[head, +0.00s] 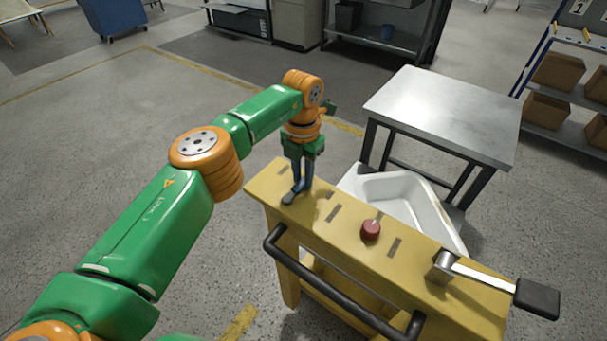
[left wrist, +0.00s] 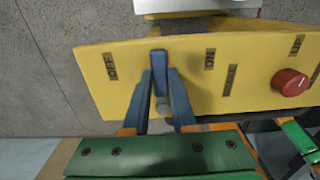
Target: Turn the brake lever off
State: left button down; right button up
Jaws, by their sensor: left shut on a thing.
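The yellow bench-like stand (head: 345,226) carries a sloping panel with dark labels. In the left wrist view, the panel (left wrist: 195,95) shows OFF on the left and ON on the right. A small dark blue-grey brake lever (left wrist: 157,58) stands between these two labels, roughly midway. Its end shows in the head view as a dark tip (head: 289,198) near the stand's far left end. My left gripper (head: 298,188) is shut on the lever, its blue fingers (left wrist: 163,98) on either side of it. The fingers hide part of the lever.
A red knob (head: 371,230) sits mid-panel. A larger lever with a black grip (head: 537,298) juts from the right end. A black handrail (head: 330,289) runs along the near side. A white tub shell (head: 408,190) and a metal table (head: 445,110) stand behind.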

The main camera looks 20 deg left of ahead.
aim_at(302, 181)
pick_arm(q)
jog(key=c, duration=0.7)
grip_release()
jog(key=shift+r, duration=0.1)
notch_tip(302, 181, up, 3)
jog(key=shift+w+b, duration=0.1)
jog(key=shift+b, duration=0.25)
notch_tip(302, 181, up, 4)
jog(key=shift+p, duration=0.65)
jog(key=shift+a, duration=0.1)
